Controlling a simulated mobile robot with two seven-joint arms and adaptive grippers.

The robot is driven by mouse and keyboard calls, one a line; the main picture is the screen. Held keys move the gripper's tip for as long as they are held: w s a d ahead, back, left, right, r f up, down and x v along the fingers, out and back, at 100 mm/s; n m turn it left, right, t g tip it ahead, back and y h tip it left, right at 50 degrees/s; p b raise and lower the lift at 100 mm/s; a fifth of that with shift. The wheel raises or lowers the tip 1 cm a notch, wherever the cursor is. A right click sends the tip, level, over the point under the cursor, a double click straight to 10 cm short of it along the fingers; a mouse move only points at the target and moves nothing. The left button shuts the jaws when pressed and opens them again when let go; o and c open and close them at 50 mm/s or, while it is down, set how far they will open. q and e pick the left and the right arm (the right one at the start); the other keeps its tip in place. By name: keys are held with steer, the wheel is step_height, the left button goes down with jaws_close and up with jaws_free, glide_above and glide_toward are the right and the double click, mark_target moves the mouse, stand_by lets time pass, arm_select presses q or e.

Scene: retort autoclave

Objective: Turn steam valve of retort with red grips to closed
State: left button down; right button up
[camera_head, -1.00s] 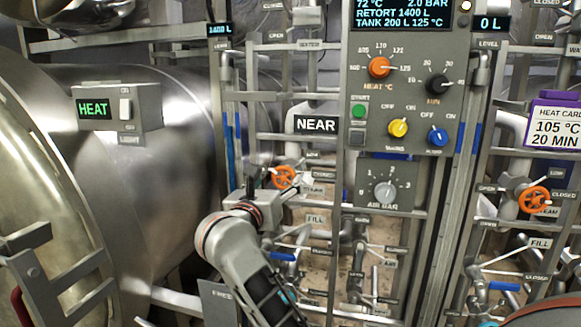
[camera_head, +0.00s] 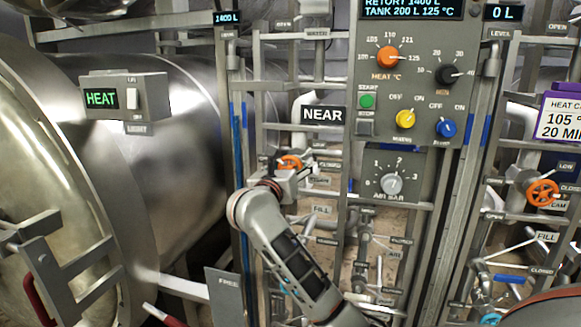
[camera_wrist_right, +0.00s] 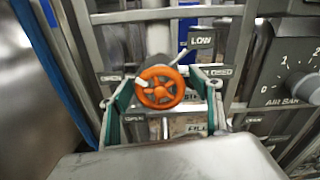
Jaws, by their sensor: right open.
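The near steam valve is an orange handwheel (camera_head: 290,162) on the pipe rack left of the control panel. It also shows in the right wrist view (camera_wrist_right: 160,87), between my fingers. My right gripper (camera_head: 288,172) is at this wheel, partly covering it in the head view. In the wrist view the right gripper (camera_wrist_right: 168,108) is open, with one teal-lined finger on each side of the wheel and gaps between. The retort at left (camera_head: 160,150) has a red grip (camera_head: 38,300) at its door. My left gripper is not in view.
A second orange handwheel (camera_head: 542,193) is at the right, by another steam label. The control panel (camera_head: 375,100) stands right of my arm. In the wrist view, a LOW label (camera_wrist_right: 201,40) is above the wheel and a CLOSED label (camera_wrist_right: 216,71) right of it. Pipes and rails crowd the rack.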

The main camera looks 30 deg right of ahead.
steer(key=c, duration=1.1)
steer(key=shift+c, duration=0.2)
